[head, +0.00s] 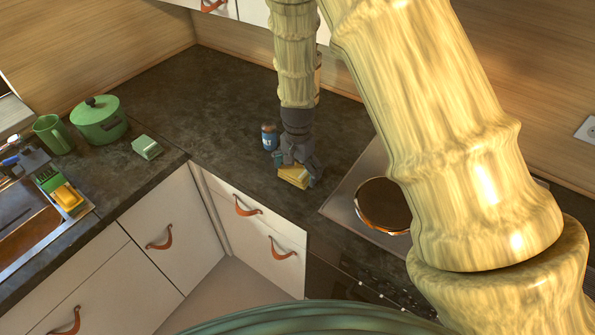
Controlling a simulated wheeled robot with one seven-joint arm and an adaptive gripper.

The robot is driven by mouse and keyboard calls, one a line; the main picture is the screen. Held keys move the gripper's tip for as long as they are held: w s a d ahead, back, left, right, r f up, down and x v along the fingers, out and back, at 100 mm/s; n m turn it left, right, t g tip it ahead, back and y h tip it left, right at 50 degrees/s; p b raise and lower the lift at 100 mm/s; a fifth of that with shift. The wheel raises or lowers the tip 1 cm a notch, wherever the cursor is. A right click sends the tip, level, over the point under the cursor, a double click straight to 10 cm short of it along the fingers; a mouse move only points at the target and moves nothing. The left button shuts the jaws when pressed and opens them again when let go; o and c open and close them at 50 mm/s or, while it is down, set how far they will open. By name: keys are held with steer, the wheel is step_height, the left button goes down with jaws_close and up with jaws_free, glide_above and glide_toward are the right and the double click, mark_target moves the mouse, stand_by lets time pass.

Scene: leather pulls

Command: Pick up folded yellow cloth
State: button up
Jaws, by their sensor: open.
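A small yellow folded cloth (291,178) with paler edges lies on the dark countertop near its front edge, in the middle of the head view. My gripper (297,171) points down over it, with its fingers at the cloth. The jaws are open, with fingers showing at the cloth's left and right. They partly hide its back and right side. Whether the fingers touch the cloth I cannot tell.
A blue salt container (269,138) stands close behind and left of my gripper. A pan (383,205) sits on the stove at right. A green pot (99,120), green mug (53,134) and green folded item (146,147) stand left, near the sink (22,236). Open countertop lies between.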

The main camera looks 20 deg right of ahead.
steer(key=shift+w+a+f, duration=0.15)
steer(key=shift+w+f, duration=0.4)
steer(key=shift+f, duration=0.05)
steer(key=shift+s, duration=0.2)
steer(key=c, duration=0.6)
steer(key=shift+r+p, duration=0.4)
steer(key=shift+r, duration=0.1)
steer(key=shift+c, duration=0.5)
step_height(320, 180, up, 3)
steer(key=shift+r+p, duration=0.1)
steer(key=shift+p, duration=1.15)
steer(key=c, duration=1.3)
steer(key=s+a+p, duration=0.1)
steer(key=s+a, duration=0.2)
steer(key=s+a+p, duration=0.1)
steer(key=s+a, duration=0.2)
steer(key=a, duration=0.1)
steer(key=s+a+r+p, duration=0.1)
steer(key=s+a, duration=0.2)
steer(key=a, duration=0.1)
steer(key=shift+s+p, duration=0.2)
steer(key=shift+p, duration=0.15)
jaws_close()
steer(key=shift+s+a, duration=0.4)
steer(key=shift+a, duration=0.05)
steer(key=o, duration=1.6)
jaws_free()
steer(key=shift+c, duration=0.2)
